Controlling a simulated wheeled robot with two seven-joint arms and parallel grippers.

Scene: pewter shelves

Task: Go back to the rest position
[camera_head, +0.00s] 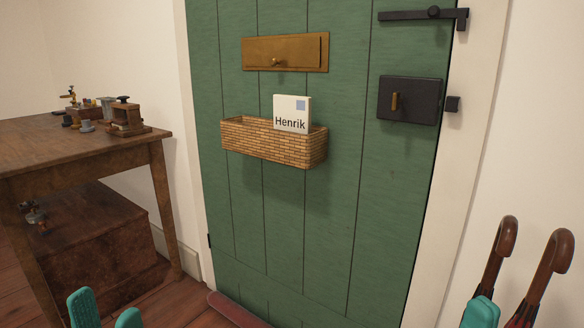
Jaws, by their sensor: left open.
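My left gripper (105,312) shows at the bottom left edge as two teal fingertips, spread apart with nothing visible between them. My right gripper (482,312) shows only as a teal part at the bottom right edge, in front of an umbrella; its fingers cannot be made out fully. A white letter (292,113) marked "Henrik" with a blue stamp stands upright in the woven basket (262,141) on the green door. The letter's lower edge is hidden by the basket's front wall. Both grippers are well below and apart from the basket.
A wooden table (75,155) with small mechanical items stands at the left, a wooden chest (100,245) under it. The door (330,230) has a brass mail flap (285,52) and a dark lock (409,99). Umbrellas (545,270) stand at the lower right, close to my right gripper.

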